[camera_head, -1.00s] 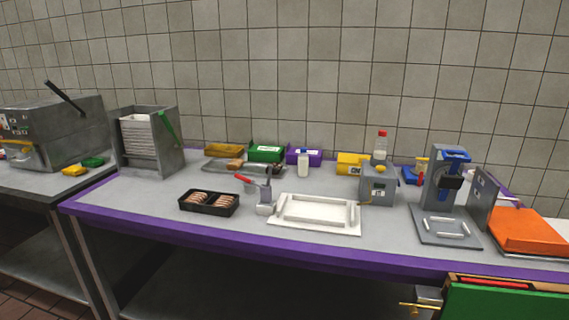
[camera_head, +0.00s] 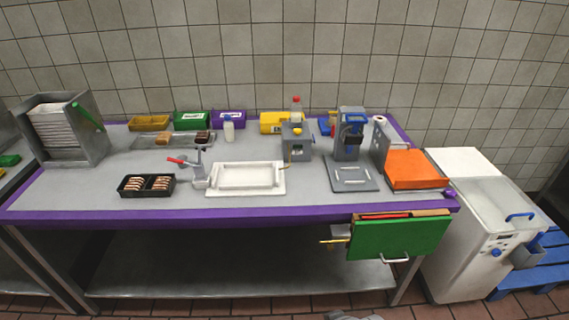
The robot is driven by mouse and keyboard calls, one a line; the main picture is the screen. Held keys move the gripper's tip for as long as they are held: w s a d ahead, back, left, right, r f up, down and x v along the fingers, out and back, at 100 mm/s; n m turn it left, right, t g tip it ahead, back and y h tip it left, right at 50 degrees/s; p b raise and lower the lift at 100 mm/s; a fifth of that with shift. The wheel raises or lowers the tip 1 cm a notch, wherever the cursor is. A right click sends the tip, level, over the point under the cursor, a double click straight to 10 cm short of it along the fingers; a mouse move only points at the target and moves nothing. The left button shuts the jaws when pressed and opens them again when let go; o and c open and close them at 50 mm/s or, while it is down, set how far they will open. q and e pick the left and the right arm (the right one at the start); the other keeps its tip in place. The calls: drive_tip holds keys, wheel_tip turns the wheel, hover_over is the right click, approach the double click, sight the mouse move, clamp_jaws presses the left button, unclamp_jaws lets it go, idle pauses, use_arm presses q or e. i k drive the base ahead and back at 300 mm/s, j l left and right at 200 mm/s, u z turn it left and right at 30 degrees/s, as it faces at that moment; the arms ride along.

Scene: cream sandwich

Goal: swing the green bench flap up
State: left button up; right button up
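The green bench flap (camera_head: 398,238) hangs down at the front right of the purple-edged workbench. It is a flat green panel with a pale bar handle (camera_head: 396,259) near its lower edge. Red and tan items (camera_head: 400,214) show along its top edge. A small grey bracket with a yellow rod (camera_head: 335,240) sits just left of the flap. Neither of my grippers can be made out.
The workbench (camera_head: 100,190) carries a white tray (camera_head: 216,190), a black tray of patties (camera_head: 122,190), a grey press (camera_head: 341,178) and an orange board (camera_head: 415,162). A white machine (camera_head: 455,250) stands right of the flap. Tiled floor shows in front.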

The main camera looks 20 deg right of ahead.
sight(382, 239)
drive_tip(key=k+z, duration=0.1)
drive_tip(key=z, duration=0.4)
drive_tip(key=l+z, duration=0.1)
drive_tip(key=z, duration=0.35)
drive_tip(key=k+l+z, duration=0.1)
drive_tip(key=z, duration=0.4)
drive_tip(key=i+u, duration=0.3)
drive_tip(key=u, duration=0.15)
drive_tip(key=i+u, duration=0.25)
drive_tip(key=u, duration=0.15)
